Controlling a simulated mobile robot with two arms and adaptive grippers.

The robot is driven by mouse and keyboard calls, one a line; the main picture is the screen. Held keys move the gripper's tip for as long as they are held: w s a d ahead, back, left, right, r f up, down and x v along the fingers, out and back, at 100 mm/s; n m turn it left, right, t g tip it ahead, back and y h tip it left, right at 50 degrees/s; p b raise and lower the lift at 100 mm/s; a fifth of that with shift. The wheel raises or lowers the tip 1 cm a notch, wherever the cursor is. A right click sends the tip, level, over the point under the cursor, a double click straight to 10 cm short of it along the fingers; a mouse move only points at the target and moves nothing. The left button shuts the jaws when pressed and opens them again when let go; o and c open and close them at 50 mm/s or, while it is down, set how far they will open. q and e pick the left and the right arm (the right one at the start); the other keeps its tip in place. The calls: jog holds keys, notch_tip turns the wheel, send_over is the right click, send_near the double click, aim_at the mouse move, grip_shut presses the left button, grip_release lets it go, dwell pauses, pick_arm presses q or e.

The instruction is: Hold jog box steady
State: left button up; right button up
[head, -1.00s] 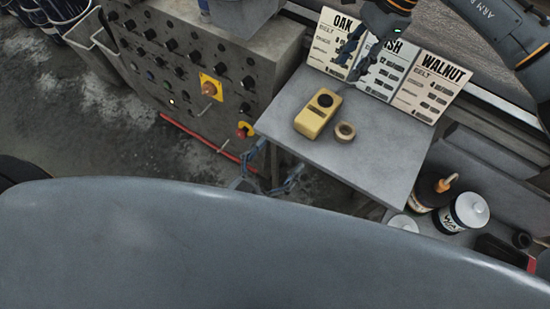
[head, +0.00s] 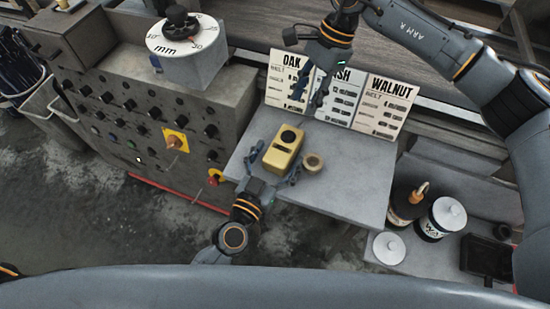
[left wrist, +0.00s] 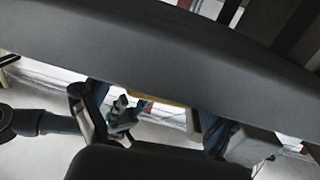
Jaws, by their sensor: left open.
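The yellow jog box (head: 283,150), with a dark round knob on top, lies on the small grey table (head: 345,185). My left gripper (head: 273,168) is open at the box's near end, one finger to its left and one to its right. I cannot tell whether the fingers touch it. In the left wrist view, a yellow sliver, probably the jog box (left wrist: 165,100), shows below a wide grey part that hides most of the scene. My right gripper (head: 309,100) hangs in front of the cards beyond the box, its fingers apart and empty.
A tan roll (head: 313,162) sits just right of the box. OAK, ASH and WALNUT cards (head: 384,105) stand at the table's back. A control panel (head: 150,120) with knobs is left. Cans (head: 441,218) stand lower right. The table's right half is clear.

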pick_arm(q)
jog(key=c, duration=1.3)
jog(key=shift+c, duration=0.6)
pick_arm(e)
grip_shut()
